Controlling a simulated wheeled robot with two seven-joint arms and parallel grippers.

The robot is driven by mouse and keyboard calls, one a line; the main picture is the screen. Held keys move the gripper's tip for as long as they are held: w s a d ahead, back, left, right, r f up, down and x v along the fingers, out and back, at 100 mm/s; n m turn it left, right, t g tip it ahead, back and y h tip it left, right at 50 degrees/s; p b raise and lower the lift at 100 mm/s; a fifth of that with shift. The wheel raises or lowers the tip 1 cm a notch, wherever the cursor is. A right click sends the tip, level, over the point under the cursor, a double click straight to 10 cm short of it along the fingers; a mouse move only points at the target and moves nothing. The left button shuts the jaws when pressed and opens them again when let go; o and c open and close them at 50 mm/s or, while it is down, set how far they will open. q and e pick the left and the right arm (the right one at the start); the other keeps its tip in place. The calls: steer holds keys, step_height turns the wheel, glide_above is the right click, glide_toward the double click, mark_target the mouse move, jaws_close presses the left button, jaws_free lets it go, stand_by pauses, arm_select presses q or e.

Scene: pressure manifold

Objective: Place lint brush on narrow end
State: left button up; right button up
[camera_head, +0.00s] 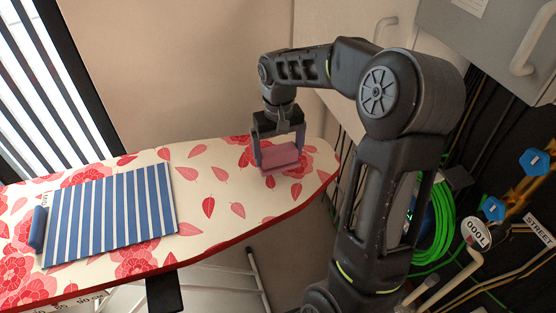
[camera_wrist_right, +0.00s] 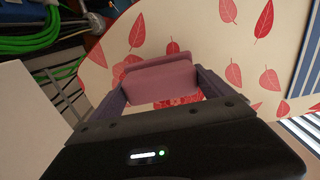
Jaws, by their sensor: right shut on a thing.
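The ironing board (camera_head: 225,180) has a red leaf and flower cover, and its narrow end (camera_head: 322,176) is at the right in the head view. My right gripper (camera_head: 279,156) is over the board near that end, pointing down. It is shut on a mauve-pink block-like thing, which I take as the lint brush (camera_head: 280,159). In the right wrist view the lint brush (camera_wrist_right: 160,80) lies across between the two fingers of the gripper (camera_wrist_right: 158,84). I cannot tell whether the brush touches the board. My left gripper is not in view.
A blue-and-white striped cloth (camera_head: 112,212) lies on the board's wide part, with a blue roll-like thing (camera_head: 38,229) at its left edge. Grey cabinets (camera_head: 490,45) and green coiled hose (camera_head: 440,225) are at the right. The cover between cloth and gripper is clear.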

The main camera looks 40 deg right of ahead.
mark_target(279, 162)
step_height(279, 162, down, 4)
steer(key=shift+r, duration=0.2)
steer(key=shift+f, duration=0.15)
steer(key=o, duration=0.9)
